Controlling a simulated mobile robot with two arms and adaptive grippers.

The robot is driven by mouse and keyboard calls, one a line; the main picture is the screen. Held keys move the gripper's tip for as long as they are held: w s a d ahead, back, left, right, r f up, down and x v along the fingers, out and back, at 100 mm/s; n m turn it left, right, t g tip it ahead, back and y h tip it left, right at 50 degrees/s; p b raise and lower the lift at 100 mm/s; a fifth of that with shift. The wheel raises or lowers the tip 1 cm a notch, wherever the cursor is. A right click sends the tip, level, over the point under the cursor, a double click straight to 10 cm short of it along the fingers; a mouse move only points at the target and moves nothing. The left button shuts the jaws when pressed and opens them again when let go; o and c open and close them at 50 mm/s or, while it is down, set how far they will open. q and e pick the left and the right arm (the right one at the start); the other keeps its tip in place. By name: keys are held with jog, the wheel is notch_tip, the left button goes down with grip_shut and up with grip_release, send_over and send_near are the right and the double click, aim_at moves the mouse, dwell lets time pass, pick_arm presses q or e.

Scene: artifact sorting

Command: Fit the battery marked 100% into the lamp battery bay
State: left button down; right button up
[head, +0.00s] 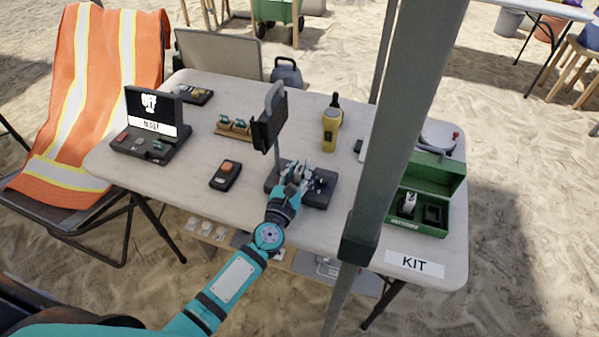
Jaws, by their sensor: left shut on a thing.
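The lamp has a dark base (318,199) on the middle of the table and a dark, flat head (268,132) on a thin upright pole. My left gripper (298,172) is over the lamp base, with its fingers shut. The thing in its jaws is mostly hidden by the fingers; it seems to be a battery, but no mark can be read. The battery bay is also hidden, so I cannot tell whether the battery sits in it. Two small teal-topped pieces stand in a wooden holder (229,133) behind and left. My right gripper is not in view.
A grey post (385,130) crosses the view before an open green box (425,185) and a KIT label (414,264).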

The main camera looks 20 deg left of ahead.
pick_arm(q)
jog(key=shift+f, duration=0.15)
jog(key=c, duration=1.2)
grip_release()
jog(key=shift+s+r, duration=0.2)
jog(key=shift+r, duration=0.05)
jog(key=s+b, duration=0.1)
jog(key=s, duration=0.9)
jog(key=shift+s+a+f, duration=0.1)
jog(key=shift+s+a, duration=0.05)
jog(key=shift+s, duration=0.25)
jog(key=shift+s+b, duration=0.3)
jog(key=shift+s, duration=0.2)
